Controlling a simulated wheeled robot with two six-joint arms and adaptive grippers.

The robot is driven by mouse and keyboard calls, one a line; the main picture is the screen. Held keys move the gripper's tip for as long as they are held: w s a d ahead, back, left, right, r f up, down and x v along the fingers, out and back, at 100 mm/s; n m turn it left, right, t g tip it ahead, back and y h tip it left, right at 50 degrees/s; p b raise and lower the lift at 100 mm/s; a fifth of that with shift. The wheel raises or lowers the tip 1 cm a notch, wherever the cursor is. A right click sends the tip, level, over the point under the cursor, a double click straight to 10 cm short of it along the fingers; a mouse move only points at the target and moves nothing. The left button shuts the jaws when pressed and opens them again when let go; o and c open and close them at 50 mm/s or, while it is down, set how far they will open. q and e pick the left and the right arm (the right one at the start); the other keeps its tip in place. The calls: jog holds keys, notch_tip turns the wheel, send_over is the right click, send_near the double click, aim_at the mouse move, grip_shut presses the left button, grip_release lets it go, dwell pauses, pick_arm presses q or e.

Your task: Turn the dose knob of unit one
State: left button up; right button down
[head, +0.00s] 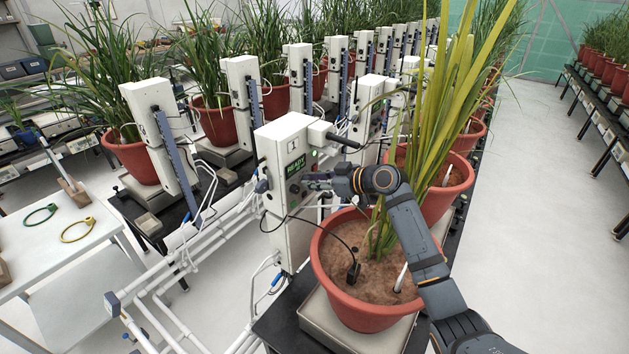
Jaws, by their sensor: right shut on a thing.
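Unit one is the white box (280,215) in the middle, with a "1" label and a green display (295,166) reading READY. Its dose knob (295,188) is on the front face below the display and is mostly hidden by my fingers. My right gripper (308,182) reaches in from the right, over the pot, and is shut on the knob. My left gripper is not in view.
A red pot (365,314) with tall grass stands on a scale right before unit one, under my right arm. A black cable runs to a probe (353,272) in its soil. White pipes (205,240) run on the left. A white table (48,240) holds coiled rings.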

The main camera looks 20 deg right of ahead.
dwell(0.3)
jog(key=m+y, duration=0.1)
jog(key=m, duration=0.1)
jog(key=m+g+y+b, duration=0.1)
jog(key=m, duration=0.1)
jog(key=m+g+y+b, duration=0.1)
jog(key=shift+w+d+f+m+y, duration=0.2)
jog(key=shift+d+m+y, duration=0.1)
jog(key=shift+m, duration=0.1)
jog(key=shift+r, duration=0.1)
dwell(0.4)
jog(key=c, duration=1.1)
grip_release()
